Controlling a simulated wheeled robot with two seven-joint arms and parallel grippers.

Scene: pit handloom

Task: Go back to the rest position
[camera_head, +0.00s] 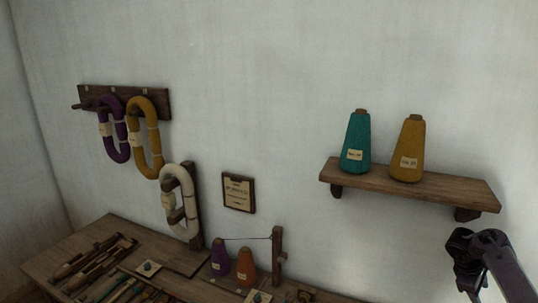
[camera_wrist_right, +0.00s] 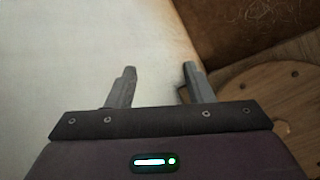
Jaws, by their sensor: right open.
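My right gripper (camera_wrist_right: 158,72) shows in the right wrist view with its two grey fingers apart and nothing between them. Behind the fingers is a pale, blurred surface. In the head view, part of my dark right arm (camera_head: 487,258) is at the lower right, below the right end of the wall shelf; I cannot make out its fingertips there. My left gripper and left arm are not in the head view.
A wall shelf (camera_head: 410,185) holds a teal cone (camera_head: 356,143) and a yellow cone (camera_head: 408,150). Yarn hanks hang from a peg rack (camera_head: 160,100). Tools and cones crowd the wooden table (camera_head: 62,249). A round wooden piece (camera_wrist_right: 270,105) lies right of my right gripper.

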